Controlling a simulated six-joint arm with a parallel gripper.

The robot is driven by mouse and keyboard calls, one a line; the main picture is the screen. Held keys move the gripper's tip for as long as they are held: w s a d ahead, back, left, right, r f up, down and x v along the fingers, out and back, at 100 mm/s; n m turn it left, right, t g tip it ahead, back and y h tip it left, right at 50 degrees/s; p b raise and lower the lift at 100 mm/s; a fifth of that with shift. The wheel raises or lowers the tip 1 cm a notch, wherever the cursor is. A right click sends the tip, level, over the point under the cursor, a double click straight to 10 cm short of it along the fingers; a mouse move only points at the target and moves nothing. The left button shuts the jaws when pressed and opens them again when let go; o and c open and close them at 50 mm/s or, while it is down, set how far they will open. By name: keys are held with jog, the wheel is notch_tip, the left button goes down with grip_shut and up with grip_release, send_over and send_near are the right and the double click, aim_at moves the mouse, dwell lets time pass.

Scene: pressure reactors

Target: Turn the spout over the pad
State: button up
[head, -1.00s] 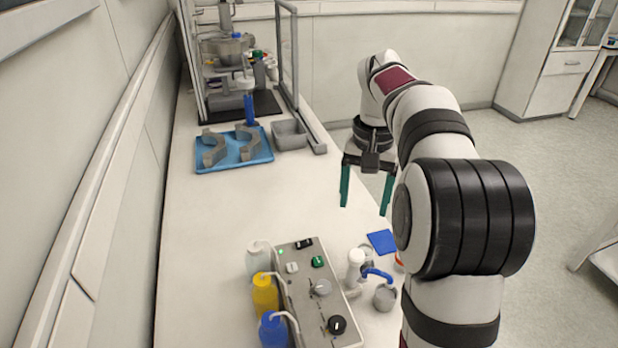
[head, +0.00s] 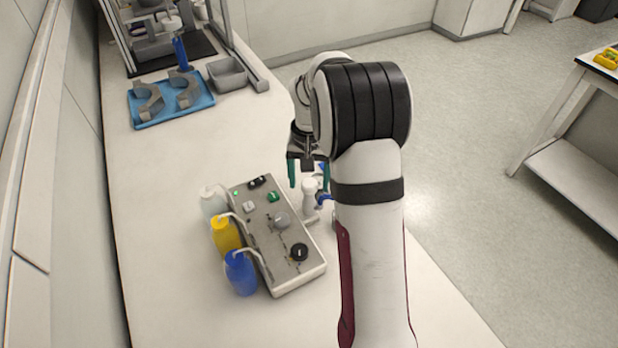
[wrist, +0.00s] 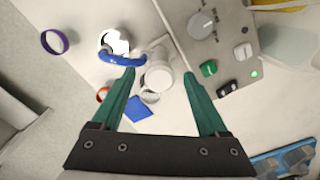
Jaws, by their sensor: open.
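The blue curved spout (wrist: 122,58) sticks out from the side of a white upright fixture (wrist: 158,74) in the wrist view. Its free end lies over a shiny metal cup (wrist: 114,42), away from the blue square pad (wrist: 139,109). The pad lies flat on the bench on the other side of the spout. In the head view the spout (head: 324,198) is partly hidden by my arm. My gripper (head: 309,187) is open, above the fixture. In the wrist view its green fingers (wrist: 160,73) appear on either side of the fixture; contact is not clear.
A control box (head: 275,235) with knobs stands left of the fixture, with blue, yellow and white bottles beside it. A purple ring (wrist: 55,42) and an orange ring (wrist: 102,94) lie on the bench. A blue tray (head: 170,105) and grey bin (head: 227,74) are farther back.

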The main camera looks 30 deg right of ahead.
jog(key=shift+c, duration=0.4)
grip_shut()
dwell(0.9)
